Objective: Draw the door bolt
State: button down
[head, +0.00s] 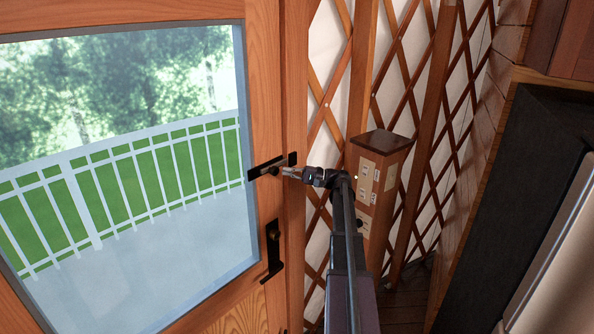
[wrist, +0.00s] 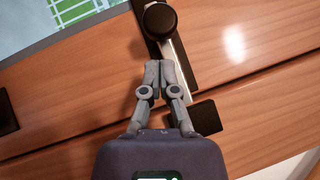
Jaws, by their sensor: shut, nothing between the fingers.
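The door bolt is fixed to the wooden door (head: 262,70) near its right edge. In the wrist view, its round black knob (wrist: 159,20) is at the top, and its silver rod (wrist: 177,58) slants down toward a black keeper (wrist: 205,117) on the frame. I cannot tell whether the rod's end sits inside the keeper. In the head view the black bolt plate (head: 262,168) is small. My gripper (wrist: 159,66) is shut and empty. Its fingertips are just below the knob in the wrist view, beside the rod; contact is unclear. It also shows in the head view (head: 287,171).
A black door handle (head: 272,245) is on the door below the bolt. A wooden post with switches and sockets (head: 378,175) stands right of the frame, before the lattice wall (head: 400,50). A dark cabinet or appliance (head: 510,190) is on the right.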

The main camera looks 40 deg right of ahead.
jog(key=shift+s+a+r, duration=0.15)
jog(key=shift+a+r, duration=0.05)
jog(key=shift+a, duration=0.5)
jog(key=a, duration=0.4)
jog(key=shift+s, duration=0.4)
jog(key=shift+d, duration=0.1)
jog(key=w+d+b+v, duration=0.1)
jog(key=w+b+v, duration=0.1)
jog(key=v, duration=1)
jog(key=shift+d+f+b, duration=0.35)
jog(key=shift+d+b, duration=0.2)
jog(key=shift+b, duration=0.05)
